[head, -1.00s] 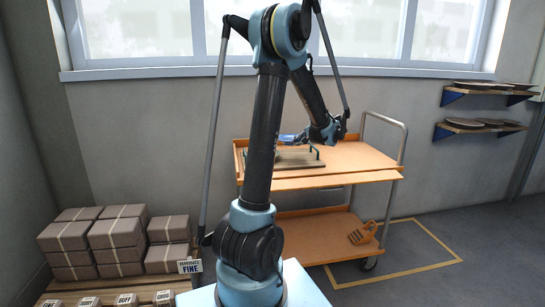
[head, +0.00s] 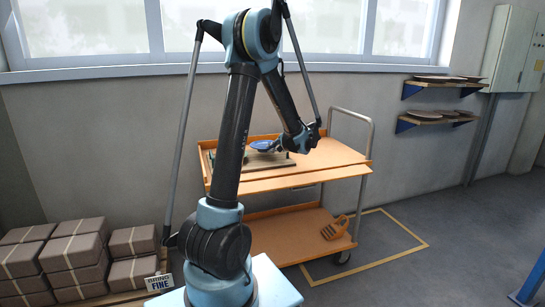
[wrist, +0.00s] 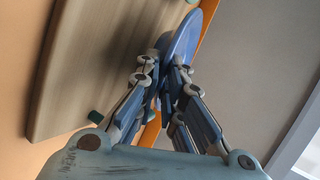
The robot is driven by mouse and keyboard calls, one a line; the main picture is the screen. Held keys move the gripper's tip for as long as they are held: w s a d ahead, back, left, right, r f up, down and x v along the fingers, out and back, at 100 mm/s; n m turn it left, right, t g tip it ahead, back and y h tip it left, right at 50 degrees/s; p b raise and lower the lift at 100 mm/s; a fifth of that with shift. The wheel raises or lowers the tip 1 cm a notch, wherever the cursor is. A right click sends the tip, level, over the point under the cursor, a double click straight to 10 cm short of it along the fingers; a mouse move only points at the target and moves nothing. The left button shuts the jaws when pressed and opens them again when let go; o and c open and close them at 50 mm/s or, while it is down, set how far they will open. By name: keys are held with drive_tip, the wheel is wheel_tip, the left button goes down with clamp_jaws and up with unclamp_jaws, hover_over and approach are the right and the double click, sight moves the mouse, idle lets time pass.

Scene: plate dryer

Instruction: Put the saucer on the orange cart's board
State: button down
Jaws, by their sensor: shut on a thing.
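The blue saucer (head: 264,145) is in my gripper (head: 279,146), above the board on the orange cart. In the wrist view the saucer (wrist: 184,38) stands edge-on beyond the fingertips, and my gripper (wrist: 165,85) is shut on it. The wooden board (head: 268,167) lies on the cart's top shelf, with small dark green posts on it; the board (wrist: 85,60) fills the left of the wrist view. The orange cart (head: 335,155) stands below the window. I cannot tell whether the saucer touches the board or a post.
An orange slotted object (head: 335,228) lies on the cart's lower shelf (head: 290,240). The cart's metal handle (head: 371,128) rises at the right. Wall shelves (head: 435,120) with plates hang further right. Wrapped boxes (head: 75,255) are stacked at lower left. The floor at right is open.

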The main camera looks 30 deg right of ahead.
sight(274, 161)
wheel_tip(274, 161, down, 3)
drive_tip(key=shift+f, duration=0.2)
drive_tip(key=c, duration=2)
unclamp_jaws()
drive_tip(key=shift+s, duration=0.1)
drive_tip(key=v, duration=1.2)
drive_tip(key=w+a+n+g+y, duration=0.2)
drive_tip(key=a+n+g, duration=0.45)
drive_tip(key=a, duration=2.65)
drive_tip(key=s+a+f+n+g+h, duration=0.1)
drive_tip(key=s+a+n, duration=0.2)
drive_tip(key=s+a, duration=0.25)
drive_tip(key=s+a+f+n+g, duration=0.1)
drive_tip(key=s+a+f+n, duration=0.1)
drive_tip(key=s+a, duration=0.4)
drive_tip(key=s+a+f+n+g+h, duration=0.1)
drive_tip(key=s+a+f+n+h, duration=0.2)
drive_tip(key=s, duration=0.6)
wheel_tip(274, 161, down, 3)
drive_tip(key=shift+s+a+r+n, duration=0.25)
drive_tip(key=shift+a+n, duration=0.35)
drive_tip(key=shift+n, duration=0.35)
